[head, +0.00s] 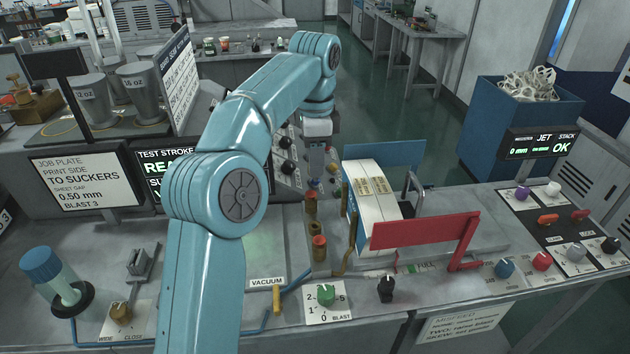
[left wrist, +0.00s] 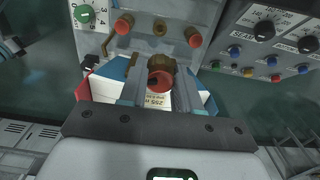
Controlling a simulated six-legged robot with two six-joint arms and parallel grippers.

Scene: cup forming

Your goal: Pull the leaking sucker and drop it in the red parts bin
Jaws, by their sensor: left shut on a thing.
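My left gripper (head: 317,168) points down over the machine bed, in front of the control panel. In the left wrist view its two fingers (left wrist: 160,90) are shut on a brass sucker with a red cup (left wrist: 160,80). In the head view the held sucker is small and partly hidden by the gripper. Other brass suckers with red tips stand nearby, one at the front (head: 319,243); others also show in the left wrist view (left wrist: 194,37). I cannot make out a red parts bin for certain in either view. My right gripper is out of view.
A white carton stack (head: 375,205) stands right of the gripper, between a blue plate (head: 385,158) and a red plate (head: 425,231) on a bracket. Knobs, including a green dial (head: 326,293), line the front edge. A blue bin (head: 515,125) stands at the back right.

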